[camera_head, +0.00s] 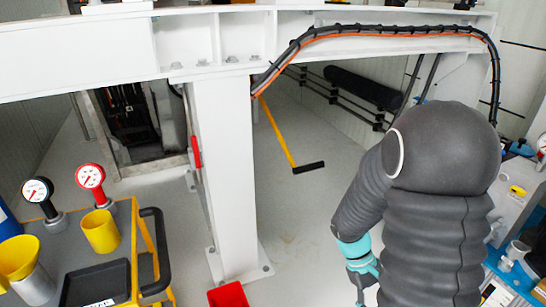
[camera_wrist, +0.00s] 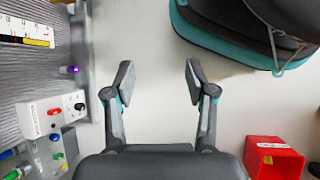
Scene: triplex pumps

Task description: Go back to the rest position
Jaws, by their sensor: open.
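My gripper (camera_wrist: 158,85) is open and empty in the wrist view, its two fingers apart with pale grey floor between them. In the head view my dark grey arm fills the right side, bent over with its teal wrist low. Only part of the gripper (camera_head: 362,287) shows there, at the bottom edge, and its fingertips cannot be made out. The wrist view also shows a dark and teal part of my own body at the top right.
A white steel post (camera_head: 225,180) stands left of my arm under a white beam (camera_head: 395,35). A red bin (camera_wrist: 274,158) sits on the floor. A cart with gauges and yellow cups (camera_head: 101,231) stands left. A control panel (camera_wrist: 52,115) is close on the wrist view's left.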

